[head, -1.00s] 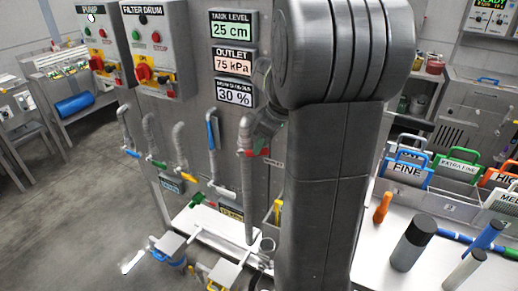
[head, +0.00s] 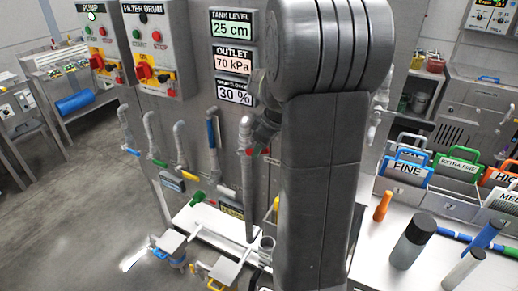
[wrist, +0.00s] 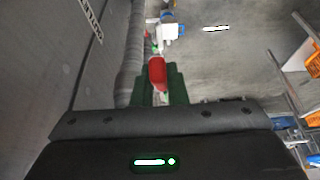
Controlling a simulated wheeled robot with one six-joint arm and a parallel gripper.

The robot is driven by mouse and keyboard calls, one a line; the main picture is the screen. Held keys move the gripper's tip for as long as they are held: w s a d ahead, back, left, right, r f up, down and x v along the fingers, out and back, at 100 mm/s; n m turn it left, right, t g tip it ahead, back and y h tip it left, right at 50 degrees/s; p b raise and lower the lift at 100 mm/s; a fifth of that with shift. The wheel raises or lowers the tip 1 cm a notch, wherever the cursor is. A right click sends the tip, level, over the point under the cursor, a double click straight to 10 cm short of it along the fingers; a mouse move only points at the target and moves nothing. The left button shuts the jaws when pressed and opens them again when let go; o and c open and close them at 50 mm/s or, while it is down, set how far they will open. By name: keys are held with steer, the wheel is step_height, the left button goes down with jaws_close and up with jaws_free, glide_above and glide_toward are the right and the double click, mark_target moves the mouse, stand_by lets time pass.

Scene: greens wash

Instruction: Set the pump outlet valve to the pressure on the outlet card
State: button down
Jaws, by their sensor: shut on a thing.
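My gripper (wrist: 159,86) is shut on the red valve handle (wrist: 157,72), with a dark green finger on each side of it. In the head view the red handle (head: 249,152) sits on the grey upright pipe (head: 248,192), and my arm hides part of it. The outlet display (head: 233,60) on the panel reads 70 kPa. No separate outlet card can be read in these frames.
Other pipes with a blue handle (head: 211,128) and a yellow handle (head: 182,172) stand left of the red one. The tank level display (head: 233,24) reads 25 cm. A bench with labelled bins (head: 407,172) stands right. Open floor lies left.

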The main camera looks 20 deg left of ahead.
steer(key=shift+a+r+h+p, duration=0.2)
steer(key=shift+r+h+p, duration=0.15)
steer(key=shift+p, duration=0.4)
steer(key=shift+a+r+h+p, duration=0.15)
steer(key=shift+r+h+p, duration=0.05)
steer(key=shift+h+p, duration=0.2)
steer(key=shift+f, duration=0.1)
steer(key=c, duration=1.4)
jaws_free()
steer(key=shift+c, duration=0.2)
steer(key=b+v, duration=0.1)
steer(key=v, duration=1.3)
steer(key=shift+w, duration=0.15)
steer(key=shift+f, duration=0.15)
